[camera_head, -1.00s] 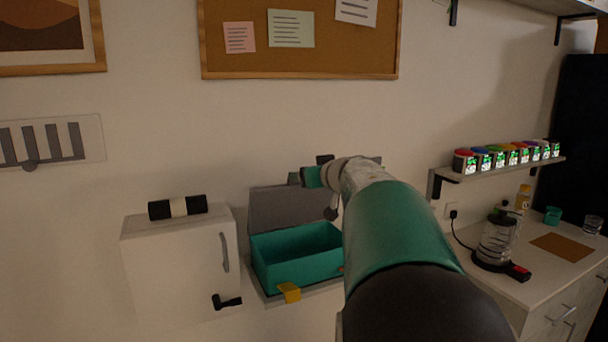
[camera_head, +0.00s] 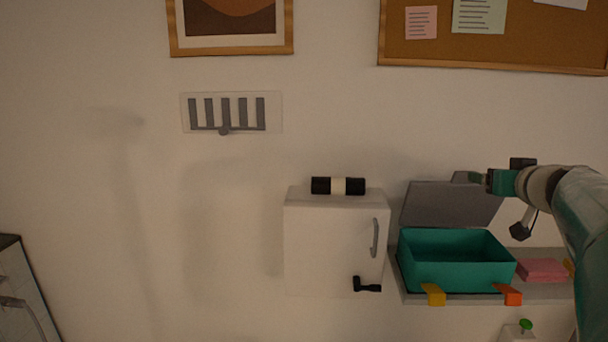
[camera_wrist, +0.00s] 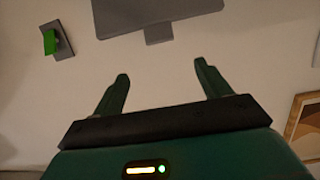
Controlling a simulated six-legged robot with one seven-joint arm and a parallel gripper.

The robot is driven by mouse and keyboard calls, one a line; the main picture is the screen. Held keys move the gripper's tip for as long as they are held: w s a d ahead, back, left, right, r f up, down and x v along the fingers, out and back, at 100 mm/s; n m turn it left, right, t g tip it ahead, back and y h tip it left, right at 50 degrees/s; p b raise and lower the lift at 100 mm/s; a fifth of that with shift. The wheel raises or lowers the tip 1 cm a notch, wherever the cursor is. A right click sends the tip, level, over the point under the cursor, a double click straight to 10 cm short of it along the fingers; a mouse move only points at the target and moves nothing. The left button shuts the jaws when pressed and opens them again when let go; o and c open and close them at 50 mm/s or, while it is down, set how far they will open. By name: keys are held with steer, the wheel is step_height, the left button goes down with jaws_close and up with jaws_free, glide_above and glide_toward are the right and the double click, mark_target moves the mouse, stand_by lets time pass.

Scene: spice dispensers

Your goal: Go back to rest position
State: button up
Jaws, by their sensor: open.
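My gripper (camera_wrist: 160,83) shows in the wrist view with its two green fingers spread apart and nothing between them. Beyond the fingers is a pale wall with a grey panel (camera_wrist: 150,14) at the top. In the head view my green arm reaches in from the right edge. Its end, with my gripper (camera_head: 474,179), is in front of the wall beside the raised grey lid (camera_head: 452,205) of a teal box (camera_head: 455,276). Whether it touches the lid cannot be told.
A white cabinet (camera_head: 335,245) with a black and white roll (camera_head: 338,186) on top stands left of the teal box. A pink block (camera_head: 543,270) lies on the shelf (camera_head: 560,293) right of the box. A corkboard (camera_head: 480,45) hangs above.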

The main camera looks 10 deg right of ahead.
steer(key=s+a+m+h, duration=0.15)
steer(key=a+h, duration=0.25)
steer(key=a, duration=0.6)
steer(key=s+a+f+n+g+y, duration=0.2)
steer(key=s+a+f+g+y, duration=0.2)
steer(key=s+a+f, duration=0.5)
steer(key=s+a+f+n+g+y, duration=0.2)
steer(key=s+a+f+g+y, duration=0.2)
steer(key=s+a+f, duration=0.5)
steer(key=a+f+g, duration=0.1)
steer(key=a+f, duration=0.3)
steer(key=a, duration=0.4)
steer(key=shift+a+f+n, duration=0.3)
steer(key=shift+f+n, duration=0.05)
steer(key=shift+f, duration=0.05)
